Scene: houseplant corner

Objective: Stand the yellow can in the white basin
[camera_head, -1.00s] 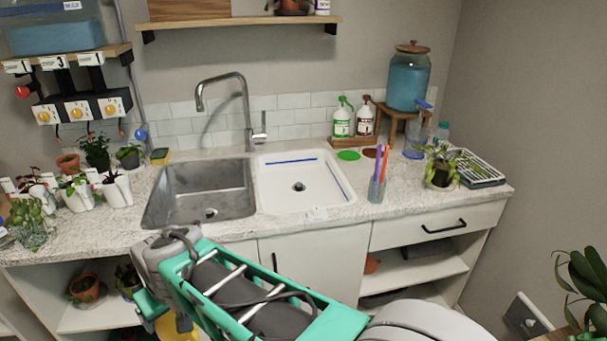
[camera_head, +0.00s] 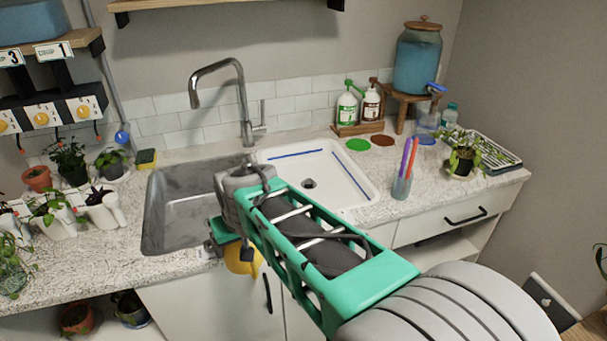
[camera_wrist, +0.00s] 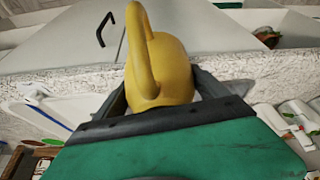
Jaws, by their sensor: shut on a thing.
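The yellow can (camera_head: 243,259) hangs from my gripper (camera_head: 228,243) in front of the counter's front edge, below the steel sink. Most of it is hidden behind my arm in the head view. In the wrist view the yellow can (camera_wrist: 172,72) shows its rounded body and curved handle between the two dark fingers of my gripper (camera_wrist: 160,88), which is shut on it. The white basin (camera_head: 312,172) is set in the counter, up and right of the can, with a blue line along its walls. It looks empty apart from its drain. The basin (camera_wrist: 62,112) also shows at the wrist view's left.
The steel sink (camera_head: 185,215) lies left of the basin, with a tall faucet (camera_head: 243,100) behind. A cup with pens (camera_head: 402,185) stands right of the basin. Potted plants (camera_head: 65,160) crowd the left counter. Soap bottles (camera_head: 347,108) stand at the back.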

